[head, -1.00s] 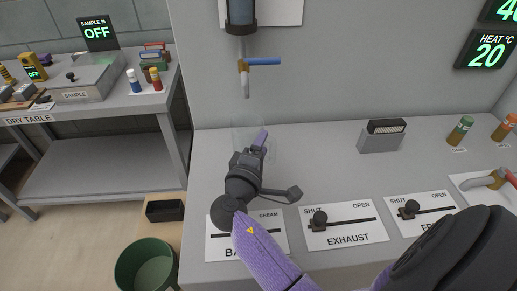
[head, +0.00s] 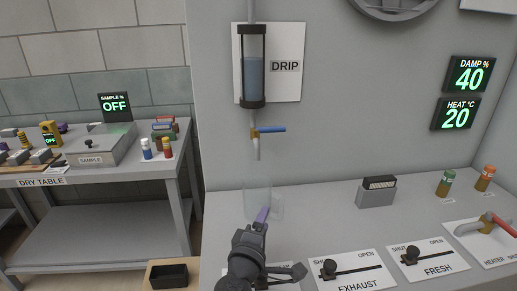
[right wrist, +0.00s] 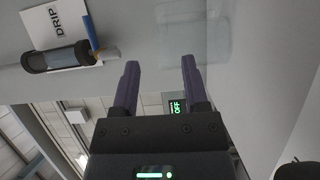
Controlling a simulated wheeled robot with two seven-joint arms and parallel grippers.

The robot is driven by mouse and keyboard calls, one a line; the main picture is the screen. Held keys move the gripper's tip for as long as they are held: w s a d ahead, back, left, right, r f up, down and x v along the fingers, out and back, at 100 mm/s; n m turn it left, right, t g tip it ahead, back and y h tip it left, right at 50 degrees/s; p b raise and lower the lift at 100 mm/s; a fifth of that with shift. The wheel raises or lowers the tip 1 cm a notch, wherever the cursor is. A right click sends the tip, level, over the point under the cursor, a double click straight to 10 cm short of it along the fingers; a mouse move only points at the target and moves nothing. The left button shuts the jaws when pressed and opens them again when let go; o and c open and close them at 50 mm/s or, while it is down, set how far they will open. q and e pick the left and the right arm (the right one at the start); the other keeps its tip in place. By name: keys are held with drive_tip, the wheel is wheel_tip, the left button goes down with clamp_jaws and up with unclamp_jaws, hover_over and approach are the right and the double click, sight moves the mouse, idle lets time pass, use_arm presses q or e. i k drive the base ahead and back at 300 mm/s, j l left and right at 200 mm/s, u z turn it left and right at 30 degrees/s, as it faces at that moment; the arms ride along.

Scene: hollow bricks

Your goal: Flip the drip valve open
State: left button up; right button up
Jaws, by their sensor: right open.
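The drip valve has a brass body (head: 255,132) and a blue lever (head: 271,129) lying level and pointing right, below the clear drip cylinder (head: 253,65) with blue liquid. In the right wrist view the blue lever (right wrist: 90,30) and cylinder (right wrist: 52,57) show at upper left, outside the jaws. My right gripper (head: 263,214) is below the valve, in front of a clear container (head: 257,188), and apart from the lever. In the right wrist view its two purple fingers (right wrist: 160,64) are apart with nothing seen between them. My left gripper is out of view.
A grey box (head: 376,195) and green and orange bottles stand on the bench to the right. Sliders marked EXHAUST (head: 350,268) and FRESH (head: 430,256) line the front. A red-handled heater tap (head: 490,224) is at far right. The wall around the lever is clear.

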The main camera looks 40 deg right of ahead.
sight(254, 131)
drive_tip(key=z, duration=1.3)
